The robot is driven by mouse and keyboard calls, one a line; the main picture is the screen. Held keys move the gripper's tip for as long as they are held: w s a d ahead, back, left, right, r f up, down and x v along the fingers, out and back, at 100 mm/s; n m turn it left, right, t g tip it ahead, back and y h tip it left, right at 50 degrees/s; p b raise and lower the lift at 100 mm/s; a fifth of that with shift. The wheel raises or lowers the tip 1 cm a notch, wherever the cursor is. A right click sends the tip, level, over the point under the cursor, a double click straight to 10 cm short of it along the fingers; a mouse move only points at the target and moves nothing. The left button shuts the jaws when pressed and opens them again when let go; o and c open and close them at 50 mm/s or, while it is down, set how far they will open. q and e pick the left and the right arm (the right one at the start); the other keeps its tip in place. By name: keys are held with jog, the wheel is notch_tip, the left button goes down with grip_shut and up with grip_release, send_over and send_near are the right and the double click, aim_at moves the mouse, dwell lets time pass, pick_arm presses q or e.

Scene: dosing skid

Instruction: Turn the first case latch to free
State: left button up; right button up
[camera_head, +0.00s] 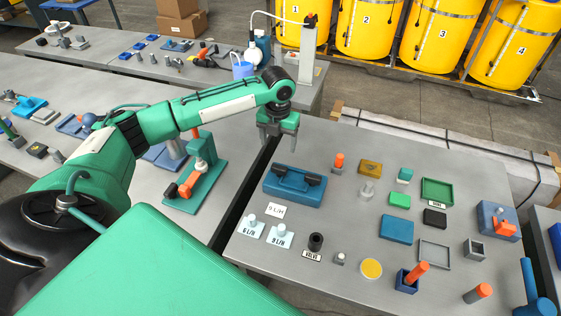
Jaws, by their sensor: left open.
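A blue case (293,194) lies at the left end of the near right-hand table, its lid down. Two dark latches sit on its top, a left latch (281,169) and a right latch (314,179). Which way each latch is turned is too small to tell. My left gripper (277,137) points down, open and empty, just beyond the case's far left edge in the picture. It looks apart from both latches. My right gripper is out of view.
Bottles on cards (279,236), a black valve cup (316,241), an orange-topped peg (338,163) and several blocks and trays stand right of and below the case. A gap (252,190) separates this table from the left one. Yellow drums (445,35) stand behind.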

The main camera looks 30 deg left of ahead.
aim_at(279, 167)
pick_arm(q)
notch_tip(279, 167, down, 4)
jog(key=shift+r+p, duration=0.1)
jog(key=shift+p, duration=0.3)
jog(key=shift+w+f, duration=0.2)
jog(key=shift+f, duration=0.95)
notch_tip(279, 167, down, 4)
jog(key=shift+r+p, duration=0.15)
jog(key=shift+p, duration=0.45)
jog(key=shift+f, duration=0.7)
jog(key=shift+c, duration=1.1)
jog(key=c, duration=0.7)
jog(key=shift+c, duration=0.3)
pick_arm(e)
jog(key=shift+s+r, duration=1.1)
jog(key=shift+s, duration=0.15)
